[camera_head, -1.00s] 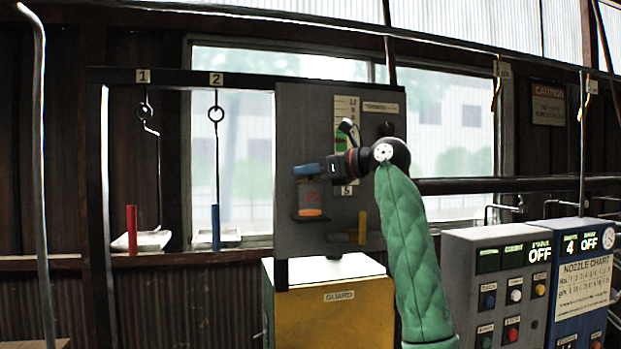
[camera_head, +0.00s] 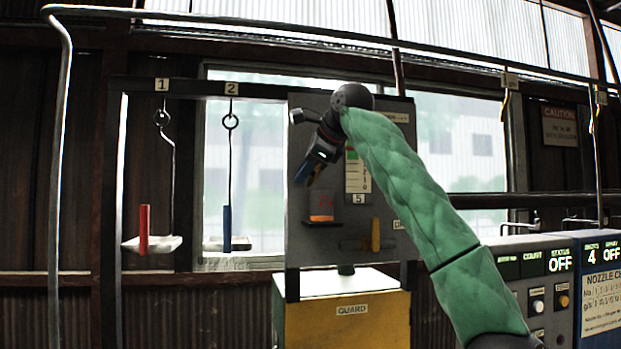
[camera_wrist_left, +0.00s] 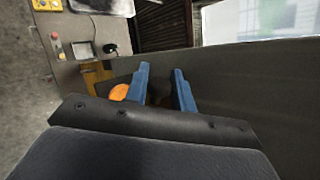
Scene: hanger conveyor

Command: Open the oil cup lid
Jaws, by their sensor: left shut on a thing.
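The oil cup (camera_head: 321,205), clear with orange oil in its lower part, stands on a small dark shelf on the grey panel. In the left wrist view the orange of the oil cup (camera_wrist_left: 118,92) shows just left of the fingers. My left gripper (camera_head: 306,172), with blue fingers, points down and left, just above the cup. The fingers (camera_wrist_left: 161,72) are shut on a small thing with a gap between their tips. It appears to be the oil cup lid, but the fingers mostly hide it. My right gripper is not in view.
The grey panel (camera_head: 300,230) stands close behind the gripper, with a scale plate (camera_head: 357,172) and a yellow handle (camera_head: 375,235). The yellow guard box (camera_head: 345,325) is below. Control boxes (camera_head: 540,285) stand at right.

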